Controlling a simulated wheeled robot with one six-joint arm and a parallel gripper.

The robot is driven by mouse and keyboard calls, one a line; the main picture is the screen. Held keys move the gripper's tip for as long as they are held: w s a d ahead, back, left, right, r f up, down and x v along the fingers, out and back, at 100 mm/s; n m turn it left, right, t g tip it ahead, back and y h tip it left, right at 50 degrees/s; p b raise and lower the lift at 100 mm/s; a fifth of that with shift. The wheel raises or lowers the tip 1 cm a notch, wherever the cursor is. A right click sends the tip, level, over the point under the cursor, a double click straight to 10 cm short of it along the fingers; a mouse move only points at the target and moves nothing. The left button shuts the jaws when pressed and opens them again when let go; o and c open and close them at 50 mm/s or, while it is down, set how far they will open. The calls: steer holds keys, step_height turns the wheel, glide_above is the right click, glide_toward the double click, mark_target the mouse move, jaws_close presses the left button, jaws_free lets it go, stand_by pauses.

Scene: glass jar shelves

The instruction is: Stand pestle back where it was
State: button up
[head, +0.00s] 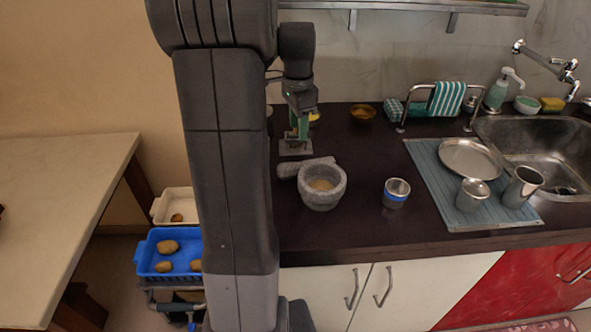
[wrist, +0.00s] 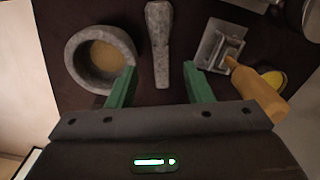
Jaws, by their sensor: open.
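The grey stone pestle (head: 306,167) lies on the dark counter beside the mortar, on its far side in the head view. In the wrist view the pestle (wrist: 160,40) lies lengthwise, with its near end between the fingers. The grey stone mortar (head: 321,190) stands upright with something tan inside; it also shows at the left of the wrist view (wrist: 78,66). My gripper (head: 299,128) is above the counter behind the pestle. In the wrist view my gripper (wrist: 161,72) has its green fingers wide apart with nothing held; contact with the pestle cannot be told.
A metal stand-like item (wrist: 220,47) and a wooden item (wrist: 260,90) are close to the right finger. A metal cup (head: 396,192) stands right of the mortar. A drying mat (head: 430,160) with dishes lies by the sink (head: 560,150). Counter in front is clear.

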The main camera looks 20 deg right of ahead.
mark_target(297, 164)
step_height(297, 164, down, 14)
steer(key=shift+a+r, duration=0.1)
steer(key=shift+r, duration=0.1)
jaws_close()
stand_by(0.5)
